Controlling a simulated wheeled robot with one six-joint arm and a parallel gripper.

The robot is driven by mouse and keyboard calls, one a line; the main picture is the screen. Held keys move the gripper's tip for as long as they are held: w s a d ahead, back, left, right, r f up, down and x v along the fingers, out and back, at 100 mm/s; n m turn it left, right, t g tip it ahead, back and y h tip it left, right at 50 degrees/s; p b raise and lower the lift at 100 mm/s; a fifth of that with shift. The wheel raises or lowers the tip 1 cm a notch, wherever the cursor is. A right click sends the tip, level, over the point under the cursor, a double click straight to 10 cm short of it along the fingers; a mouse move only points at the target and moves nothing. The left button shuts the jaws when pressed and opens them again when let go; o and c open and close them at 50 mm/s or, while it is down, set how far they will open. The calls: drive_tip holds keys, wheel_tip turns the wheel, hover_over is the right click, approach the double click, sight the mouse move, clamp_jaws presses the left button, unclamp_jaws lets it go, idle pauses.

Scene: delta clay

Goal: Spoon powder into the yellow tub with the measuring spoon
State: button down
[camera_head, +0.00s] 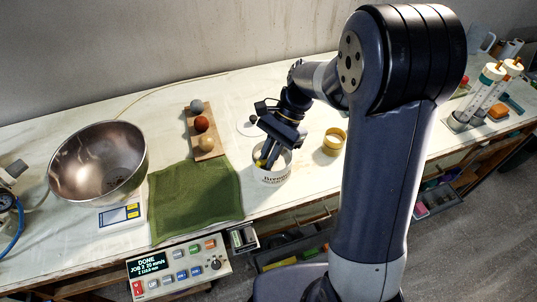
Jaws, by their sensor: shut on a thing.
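My gripper (267,154) points down into the mouth of a white lettered tub (275,177). It is shut on the measuring spoon, of which only a small yellow part (261,163) shows at the fingertips. The spoon's bowl is hidden inside the white tub, and I cannot see whether it holds powder. The powder itself is hidden by the gripper and the tub's rim. The yellow tub (334,142) stands open and upright on the table to the right of the white tub, apart from it. Its inside is too small to tell.
A green cloth (195,200) and a board with three balls (209,153) lie left of the white tub. A steel bowl (98,165) sits on a scale (121,215) farther left. A white disc (247,128) lies behind. A control box (178,268) is at the front edge.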

wheel_tip(320, 180, up, 8)
drive_tip(key=p, duration=0.7)
drive_tip(key=shift+r+p, duration=0.25)
drive_tip(key=shift+p, duration=0.1)
idle(0.4)
